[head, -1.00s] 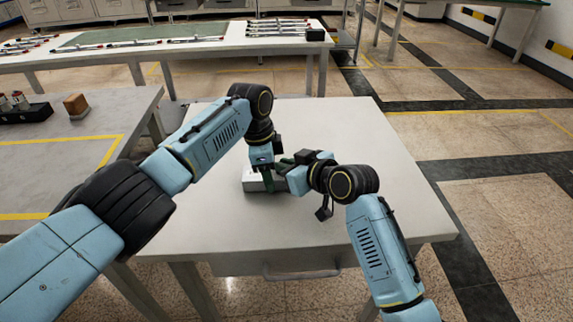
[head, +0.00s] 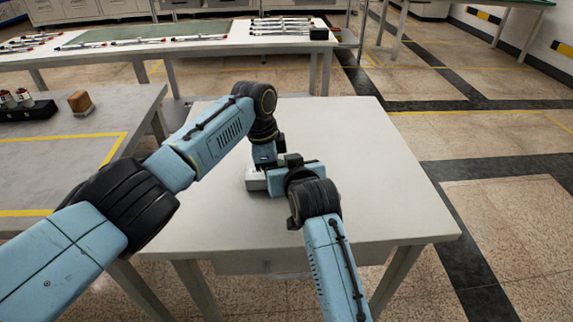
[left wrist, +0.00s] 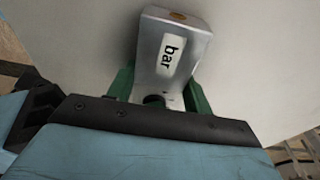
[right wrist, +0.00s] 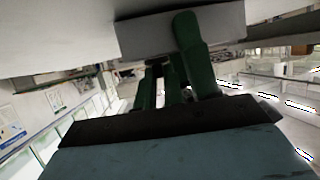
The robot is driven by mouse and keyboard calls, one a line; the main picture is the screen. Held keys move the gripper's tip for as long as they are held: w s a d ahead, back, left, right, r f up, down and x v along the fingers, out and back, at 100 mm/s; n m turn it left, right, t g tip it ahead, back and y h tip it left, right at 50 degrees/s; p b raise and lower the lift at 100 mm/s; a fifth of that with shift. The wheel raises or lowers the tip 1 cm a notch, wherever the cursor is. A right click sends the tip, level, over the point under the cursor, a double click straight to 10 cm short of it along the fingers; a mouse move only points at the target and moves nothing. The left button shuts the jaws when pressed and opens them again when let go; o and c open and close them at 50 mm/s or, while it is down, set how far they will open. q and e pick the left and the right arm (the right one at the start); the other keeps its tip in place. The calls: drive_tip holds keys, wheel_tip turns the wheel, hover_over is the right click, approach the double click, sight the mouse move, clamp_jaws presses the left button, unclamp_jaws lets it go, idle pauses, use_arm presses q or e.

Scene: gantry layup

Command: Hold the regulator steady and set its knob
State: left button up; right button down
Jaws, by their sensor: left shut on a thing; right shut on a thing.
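The regulator (head: 255,181) is a small pale grey box low on the white table, left of its middle. In the left wrist view its silver body (left wrist: 170,50) carries a white "bar" label. My left gripper (left wrist: 158,88) is shut on the regulator, one green finger on each side. In the head view it reaches down from above. My right gripper (right wrist: 172,60) is shut at the regulator's right side. In the right wrist view its green fingers lie close against the grey body (right wrist: 135,38). The knob is hidden; I cannot make out its setting.
The white table (head: 380,190) around the regulator is clear, with free room to the right. A grey bench (head: 60,165) at left bears a brown block (head: 80,102) and a black holder (head: 28,110). A long bench with rods (head: 290,42) stands behind.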

drive_tip(key=c, duration=1.5)
unclamp_jaws()
drive_tip(key=shift+a, duration=0.1)
